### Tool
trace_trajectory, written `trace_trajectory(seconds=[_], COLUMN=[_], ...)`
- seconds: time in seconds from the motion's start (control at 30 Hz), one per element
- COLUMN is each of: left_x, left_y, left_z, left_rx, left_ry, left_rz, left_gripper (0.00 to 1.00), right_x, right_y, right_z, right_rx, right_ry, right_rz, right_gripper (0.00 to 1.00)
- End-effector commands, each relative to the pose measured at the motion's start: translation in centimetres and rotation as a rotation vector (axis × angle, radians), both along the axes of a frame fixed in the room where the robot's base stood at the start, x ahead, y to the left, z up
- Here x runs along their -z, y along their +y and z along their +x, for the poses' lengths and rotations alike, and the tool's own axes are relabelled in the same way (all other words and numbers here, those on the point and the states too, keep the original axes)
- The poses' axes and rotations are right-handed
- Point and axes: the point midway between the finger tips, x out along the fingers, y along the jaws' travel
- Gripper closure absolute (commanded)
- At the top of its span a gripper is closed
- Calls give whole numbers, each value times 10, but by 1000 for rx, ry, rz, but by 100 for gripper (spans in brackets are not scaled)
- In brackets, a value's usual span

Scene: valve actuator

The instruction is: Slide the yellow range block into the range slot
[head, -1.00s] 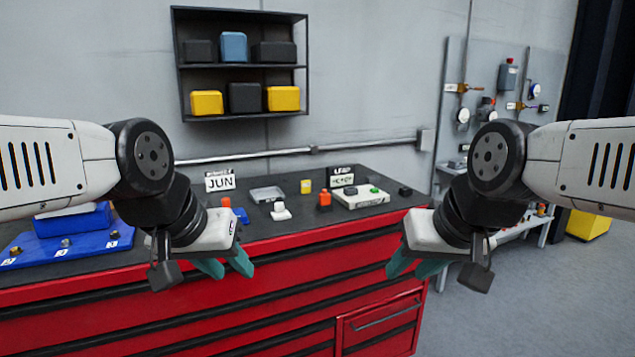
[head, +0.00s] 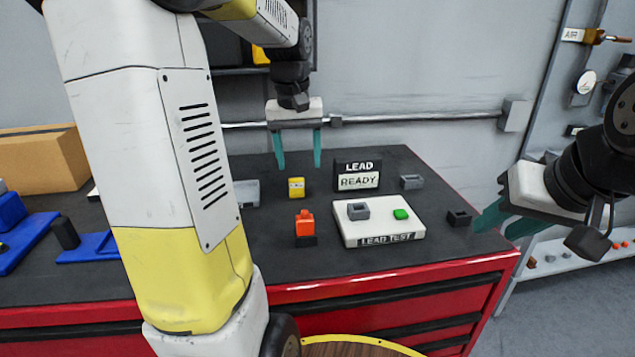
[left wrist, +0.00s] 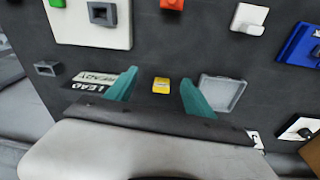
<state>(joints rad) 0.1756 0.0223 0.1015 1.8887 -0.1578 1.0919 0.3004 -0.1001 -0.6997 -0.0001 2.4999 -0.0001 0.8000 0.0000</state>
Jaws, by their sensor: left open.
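The yellow range block (head: 296,187) stands on the dark bench top, left of the LEAD READY sign. It also shows in the left wrist view (left wrist: 161,86), between the fingers in the picture. My left gripper (head: 298,163) is open and empty, with its fingers pointing down above the block; I see no contact. My right gripper (head: 500,227) appears open and empty, beside the bench's right edge. I cannot tell which part is the range slot. A grey tray (head: 248,192) lies just left of the block, partly hidden by my left arm.
A white LEAD TEST plate (head: 380,232) carries a grey socket and a green button. An orange-topped switch (head: 305,228) stands in front of the block. The LEAD READY sign (head: 357,175), a grey socket (head: 411,182) and a black socket (head: 459,217) are to the right.

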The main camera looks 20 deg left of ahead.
Motion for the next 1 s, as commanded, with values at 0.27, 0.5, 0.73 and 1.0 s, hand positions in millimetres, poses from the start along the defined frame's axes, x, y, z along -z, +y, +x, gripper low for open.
trace_trajectory(seconds=[0.27,0.5,0.73,1.0], left_x=[38,62,93,118], left_y=[36,39,37,37], left_z=[44,48,54,56], left_rx=[-120,-129,-129,-128], left_ry=[125,135,136,132], left_rz=[1,3,1,1], left_gripper=[38,38,38,38], right_x=[0,0,0,0], right_y=[0,0,0,0], right_z=[0,0,0,0], right_rx=[0,0,0,0], right_ry=[0,0,0,0], right_rz=[0,0,0,0], right_gripper=[64,64,64,64])
